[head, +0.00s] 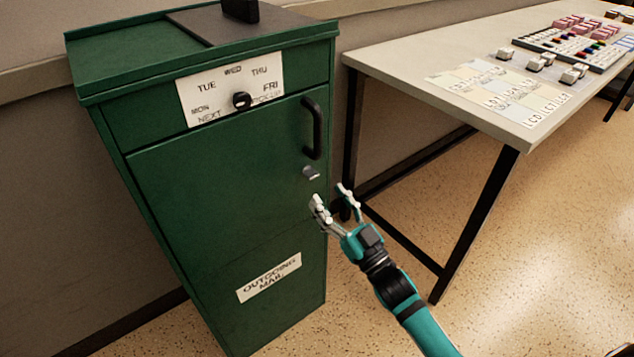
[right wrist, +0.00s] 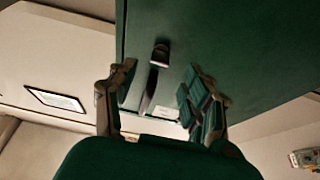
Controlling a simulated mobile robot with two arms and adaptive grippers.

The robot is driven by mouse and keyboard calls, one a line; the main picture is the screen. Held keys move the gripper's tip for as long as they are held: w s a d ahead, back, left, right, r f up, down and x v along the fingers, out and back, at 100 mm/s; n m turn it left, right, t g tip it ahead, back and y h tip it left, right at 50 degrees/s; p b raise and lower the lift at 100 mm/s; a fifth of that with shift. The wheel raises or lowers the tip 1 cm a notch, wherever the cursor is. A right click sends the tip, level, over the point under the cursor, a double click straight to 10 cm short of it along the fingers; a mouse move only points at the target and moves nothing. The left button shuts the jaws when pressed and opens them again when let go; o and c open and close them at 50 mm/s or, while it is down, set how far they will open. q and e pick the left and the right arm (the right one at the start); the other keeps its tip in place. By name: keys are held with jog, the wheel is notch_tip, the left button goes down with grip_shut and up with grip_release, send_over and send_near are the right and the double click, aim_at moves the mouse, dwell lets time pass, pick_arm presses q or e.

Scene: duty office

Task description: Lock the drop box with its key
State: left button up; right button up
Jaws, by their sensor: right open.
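The green drop box (head: 215,185) stands against the wall in the head view, its door closed or nearly so. A small silver lock piece (head: 311,172) sits on the door's right side, below the black handle (head: 312,128). I cannot tell whether this piece includes the key. My right gripper (head: 331,198) is open and empty, just below and to the right of the lock. In the right wrist view, its spread fingers (right wrist: 158,82) frame the handle (right wrist: 150,88), with the lock piece (right wrist: 160,52) beyond the fingertips. My left gripper is out of view.
A black dial (head: 241,100) sits on the white pickup label (head: 230,88) above the door. An "Outgoing mail" label (head: 269,278) is on the lower front. A table (head: 420,50) with papers and small blocks stands at the right. The floor ahead is clear.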

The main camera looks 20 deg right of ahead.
aim_at(314, 177)
jog(key=x, duration=0.5)
jog(key=shift+w, duration=0.2)
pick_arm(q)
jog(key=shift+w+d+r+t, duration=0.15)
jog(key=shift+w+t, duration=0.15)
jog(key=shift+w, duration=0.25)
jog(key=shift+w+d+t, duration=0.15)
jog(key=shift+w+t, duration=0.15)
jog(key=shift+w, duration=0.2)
pick_arm(e)
grip_shut()
